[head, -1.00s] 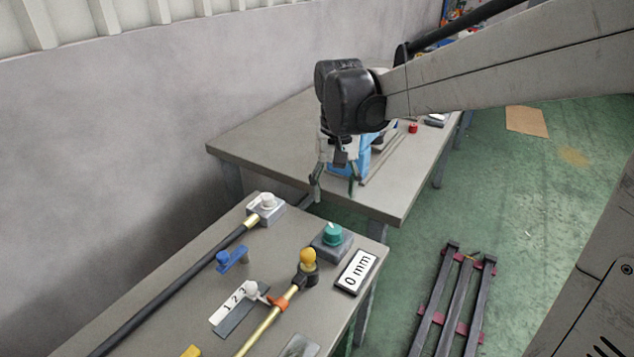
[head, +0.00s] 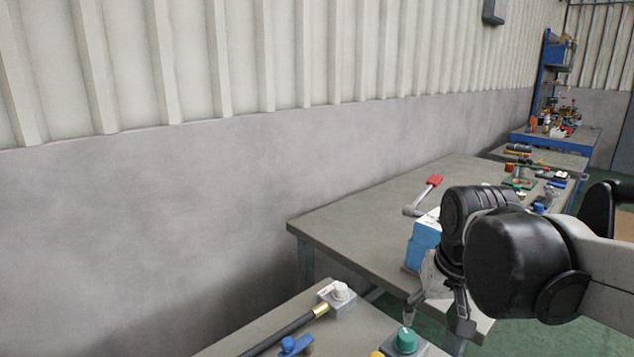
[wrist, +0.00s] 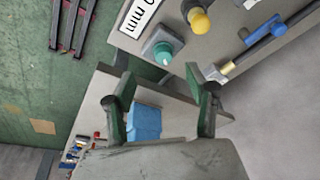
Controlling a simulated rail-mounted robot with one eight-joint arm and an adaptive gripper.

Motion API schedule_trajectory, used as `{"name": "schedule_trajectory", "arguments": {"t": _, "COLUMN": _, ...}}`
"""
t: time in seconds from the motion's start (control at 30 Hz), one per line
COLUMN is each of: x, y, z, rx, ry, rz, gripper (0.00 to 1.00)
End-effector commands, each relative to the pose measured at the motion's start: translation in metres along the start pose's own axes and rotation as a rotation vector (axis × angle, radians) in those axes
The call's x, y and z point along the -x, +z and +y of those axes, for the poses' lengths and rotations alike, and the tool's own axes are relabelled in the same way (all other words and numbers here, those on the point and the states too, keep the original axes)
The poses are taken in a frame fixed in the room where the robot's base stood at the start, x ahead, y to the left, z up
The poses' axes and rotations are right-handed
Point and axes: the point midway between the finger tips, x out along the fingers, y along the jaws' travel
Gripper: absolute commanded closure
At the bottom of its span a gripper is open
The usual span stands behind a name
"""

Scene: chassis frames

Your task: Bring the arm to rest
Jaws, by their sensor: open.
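My arm reaches in from the right in the head view, with its black wrist joint in front of the middle table (head: 350,235). My gripper (head: 436,318) hangs below it, pointing down beside the near table's far corner. In the wrist view my gripper (wrist: 160,78) has its two green-grey fingers spread apart, with nothing held between them. A teal knob on a grey base (wrist: 162,48) appears beyond the fingertips. It also shows close to the gripper in the head view (head: 405,341). The gap between knob and fingers is hard to judge.
A blue box (head: 422,243) and a red-handled lever (head: 428,195) are on the middle table. Dark rails (wrist: 72,22) lie on the green floor.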

Motion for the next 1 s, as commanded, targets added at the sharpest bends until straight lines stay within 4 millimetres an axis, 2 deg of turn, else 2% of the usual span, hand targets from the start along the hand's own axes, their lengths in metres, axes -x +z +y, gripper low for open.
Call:
{"name": "schedule_trajectory", "arguments": {"t": 0.03, "x": 0.003, "y": 0.011, "z": 0.001, "rx": 0.005, "ry": -0.001, "rz": 0.026, "gripper": 0.49}}
{"name": "schedule_trajectory", "arguments": {"t": 0.2, "x": 0.009, "y": 0.038, "z": 0.002, "rx": 0.020, "ry": -0.006, "rz": 0.122, "gripper": 0.49}}
{"name": "schedule_trajectory", "arguments": {"t": 0.5, "x": 0.009, "y": 0.080, "z": 0.004, "rx": 0.047, "ry": -0.009, "rz": 0.274, "gripper": 0.49}}
{"name": "schedule_trajectory", "arguments": {"t": 0.7, "x": 0.007, "y": 0.091, "z": 0.005, "rx": 0.055, "ry": -0.010, "rz": 0.321, "gripper": 0.49}}
{"name": "schedule_trajectory", "arguments": {"t": 1.0, "x": 0.007, "y": 0.091, "z": 0.005, "rx": 0.056, "ry": -0.010, "rz": 0.327, "gripper": 0.49}}
